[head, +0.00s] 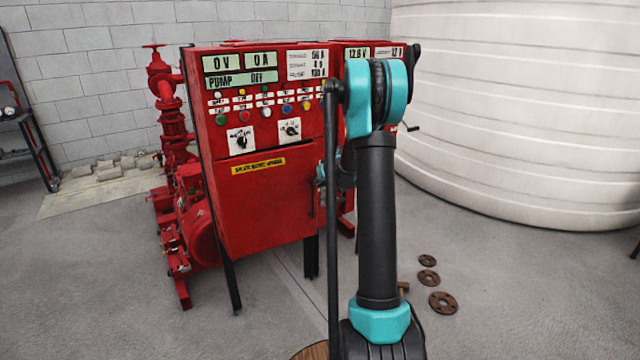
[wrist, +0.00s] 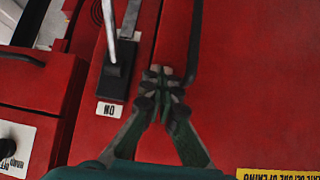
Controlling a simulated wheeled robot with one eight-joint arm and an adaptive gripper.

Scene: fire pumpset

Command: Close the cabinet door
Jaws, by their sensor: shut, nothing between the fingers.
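The red control cabinet (head: 230,130) stands left of centre in the head view, with displays and buttons above and a yellow label (head: 258,167) on its front. The red door panel (wrist: 245,90) fills the right of the wrist view, where lettering appears upside down. A dark bar handle (wrist: 195,45) is on it. My gripper (wrist: 165,75) is shut and empty, with its fingertips in front of the red surface just left of the handle. I cannot tell if they touch it. How far the door stands open is unclear.
A switch with a lever (wrist: 117,70) and an ON label is left of my fingertips. A second red cabinet (head: 338,53) is partly behind my arm. Red pump piping (head: 172,120) stands left, a large white tank (head: 520,110) right. Rusty flanges (head: 442,302) lie on the floor.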

